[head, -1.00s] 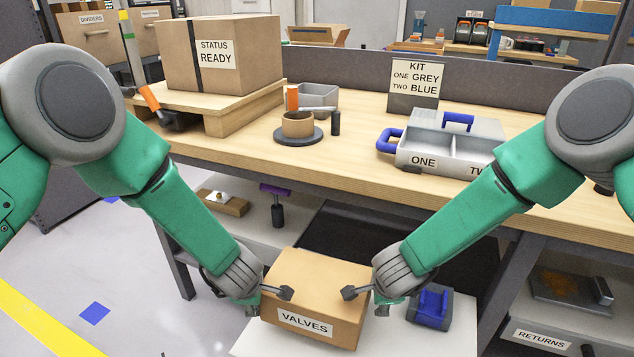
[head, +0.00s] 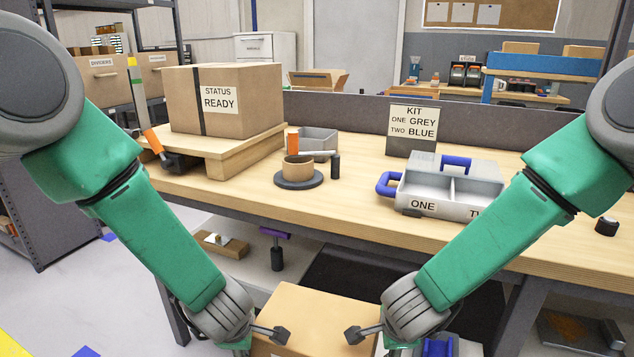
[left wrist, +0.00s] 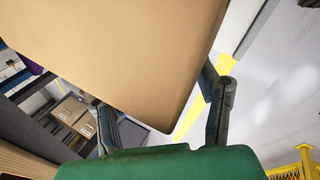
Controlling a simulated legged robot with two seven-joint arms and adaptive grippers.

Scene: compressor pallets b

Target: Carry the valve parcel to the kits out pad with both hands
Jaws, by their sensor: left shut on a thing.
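The valve parcel (head: 318,308), a tan cardboard box, is at the bottom middle of the head view, in front of the bench; its lower part and label are cut off. My left gripper (head: 278,337) is shut on the parcel's left side, one finger across its near face. In the left wrist view the parcel (left wrist: 115,60) fills the space between the left fingers (left wrist: 160,115). My right gripper (head: 356,336) is at the parcel's right side, one finger across the near face; its other finger is hidden, so its grip is unclear. I cannot make out a kits out pad.
The wooden bench (head: 350,205) lies beyond the parcel. It holds a STATUS READY box (head: 245,110) on a small pallet (head: 225,160), a round fixture (head: 298,172), a KIT sign (head: 410,125) and a grey divided tray (head: 440,187). Pale floor (head: 60,270) is open at left.

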